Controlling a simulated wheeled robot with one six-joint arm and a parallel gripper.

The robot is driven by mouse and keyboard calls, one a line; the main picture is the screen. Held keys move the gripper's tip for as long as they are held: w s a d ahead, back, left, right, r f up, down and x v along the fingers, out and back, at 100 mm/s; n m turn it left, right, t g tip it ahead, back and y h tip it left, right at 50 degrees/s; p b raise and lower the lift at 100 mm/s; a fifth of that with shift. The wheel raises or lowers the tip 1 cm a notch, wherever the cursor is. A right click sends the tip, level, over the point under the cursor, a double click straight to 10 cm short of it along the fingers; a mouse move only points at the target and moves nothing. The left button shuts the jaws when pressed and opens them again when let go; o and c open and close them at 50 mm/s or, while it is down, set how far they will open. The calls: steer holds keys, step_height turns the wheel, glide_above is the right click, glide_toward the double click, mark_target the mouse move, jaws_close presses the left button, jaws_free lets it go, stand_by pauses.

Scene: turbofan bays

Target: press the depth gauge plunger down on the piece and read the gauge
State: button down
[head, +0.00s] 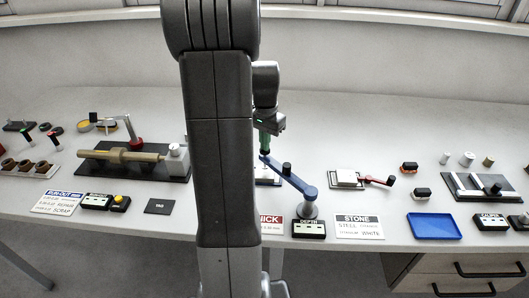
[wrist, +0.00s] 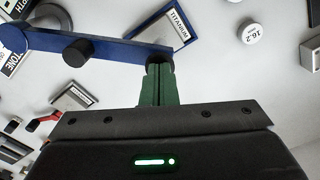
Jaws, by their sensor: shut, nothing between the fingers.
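The depth gauge has a blue arm (head: 293,180) on a grey round post (head: 308,208), with a black knob on the arm. The arm also shows in the wrist view (wrist: 110,50). Its black plunger end (wrist: 158,57) is at the arm's left tip in the head view. My gripper (head: 264,151) is shut and empty, its green fingertips (wrist: 157,72) pointing at the plunger top and appearing to meet it; I cannot tell if it is pressed. The piece below is hidden. The DEPTH readout box (head: 309,228) is too small to read.
A blue tray (head: 435,226) lies further right. A shaft on a black stand (head: 120,154) is at left. My arm hides part of the table. The table behind the gauge is clear.

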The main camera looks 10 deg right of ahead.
steer(key=shift+f+b, duration=0.65)
steer(key=shift+f, duration=0.45)
steer(key=shift+s+f, duration=0.1)
steer(key=shift+f, duration=0.05)
stand_by(0.7)
steer(key=shift+r+p, duration=3.45)
steer(key=shift+r, duration=1.05)
steer(key=shift+f, duration=0.1)
